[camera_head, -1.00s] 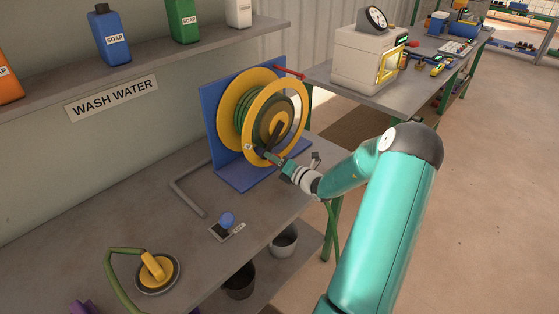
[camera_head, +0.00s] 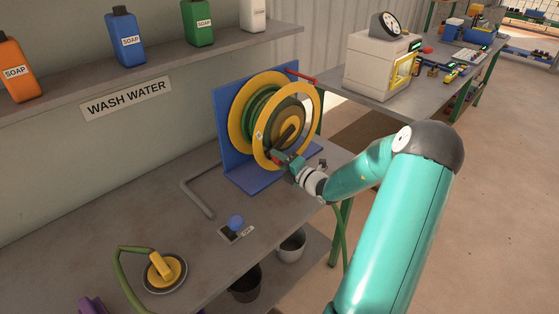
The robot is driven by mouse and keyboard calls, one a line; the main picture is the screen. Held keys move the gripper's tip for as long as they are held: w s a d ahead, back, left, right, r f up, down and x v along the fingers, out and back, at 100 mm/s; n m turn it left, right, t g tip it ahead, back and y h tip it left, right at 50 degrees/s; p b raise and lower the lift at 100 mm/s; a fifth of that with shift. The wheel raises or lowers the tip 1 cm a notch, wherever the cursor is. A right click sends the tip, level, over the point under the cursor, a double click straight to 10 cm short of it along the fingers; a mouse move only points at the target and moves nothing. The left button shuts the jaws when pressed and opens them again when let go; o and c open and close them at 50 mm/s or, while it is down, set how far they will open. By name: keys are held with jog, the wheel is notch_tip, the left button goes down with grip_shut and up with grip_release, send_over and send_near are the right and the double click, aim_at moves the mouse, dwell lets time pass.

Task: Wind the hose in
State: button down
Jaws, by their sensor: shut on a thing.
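The hose reel (camera_head: 236,120) has yellow flanges and stands on a blue bracket (camera_head: 226,150) on the grey bench. Green hose (camera_head: 258,106) is wound on its drum. A dark crank arm (camera_head: 286,137) crosses the front of the reel toward its lower left. My gripper (camera_head: 278,158) is at the reel's lower front, shut on the crank handle, which its fingers mostly hide. A small white mark (camera_head: 259,134) shows on the front flange's left side.
A yellow tool (camera_head: 160,268) with a green tube lies in a round dish at the bench front. A bent grey bar (camera_head: 195,198) and a blue knob (camera_head: 236,222) are near the reel. Soap bottles (camera_head: 125,38) stand on the shelf. A white machine (camera_head: 375,68) stands behind.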

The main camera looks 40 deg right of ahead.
jog(key=c, duration=1)
grip_release()
jog(key=shift+o, duration=0.2)
jog(key=s+d, duration=0.1)
jog(key=s, duration=1.2)
jog(key=shift+s, duration=0.4)
